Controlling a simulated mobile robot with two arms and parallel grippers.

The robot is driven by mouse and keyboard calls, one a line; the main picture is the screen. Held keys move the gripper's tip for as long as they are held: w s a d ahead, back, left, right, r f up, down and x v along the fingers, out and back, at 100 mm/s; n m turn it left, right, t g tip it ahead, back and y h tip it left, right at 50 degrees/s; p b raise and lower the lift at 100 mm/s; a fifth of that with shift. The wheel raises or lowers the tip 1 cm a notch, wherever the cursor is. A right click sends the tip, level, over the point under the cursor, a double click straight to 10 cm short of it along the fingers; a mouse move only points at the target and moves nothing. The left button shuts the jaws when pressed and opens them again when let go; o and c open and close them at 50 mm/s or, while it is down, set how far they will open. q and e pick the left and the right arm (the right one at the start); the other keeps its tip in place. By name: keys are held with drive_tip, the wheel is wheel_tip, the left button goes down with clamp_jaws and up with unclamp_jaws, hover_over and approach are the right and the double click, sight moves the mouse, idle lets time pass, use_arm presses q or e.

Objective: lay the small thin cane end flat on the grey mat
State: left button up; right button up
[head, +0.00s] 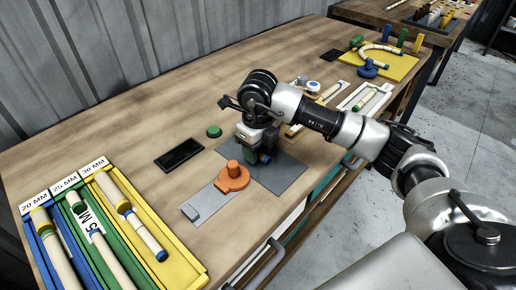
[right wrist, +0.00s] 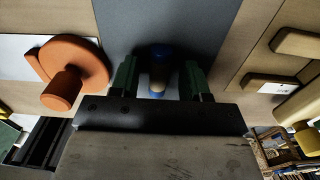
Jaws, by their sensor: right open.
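The small thin cane end (right wrist: 157,76) is pale with blue bands at both ends. In the right wrist view it sits between the two green fingers of my right gripper (right wrist: 160,80), with a gap on each side. The grey mat (right wrist: 205,25) lies beyond and beneath it. I cannot tell whether the cane end rests fully on the mat. In the head view my right gripper (head: 262,156) is open, low over the grey mat (head: 287,180), and mostly hides the cane end. My left gripper is not in view.
An orange knobbed disc (head: 232,178) on a light grey plate (head: 196,210) stands just left of the mat. A dark flat pad (head: 180,155) and a green button (head: 214,131) lie behind. Cane racks (head: 180,265) fill the left front. A yellow board (head: 385,65) is farther right.

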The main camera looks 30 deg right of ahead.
wheel_tip(320, 180, up, 12)
idle(0.4)
idle(0.4)
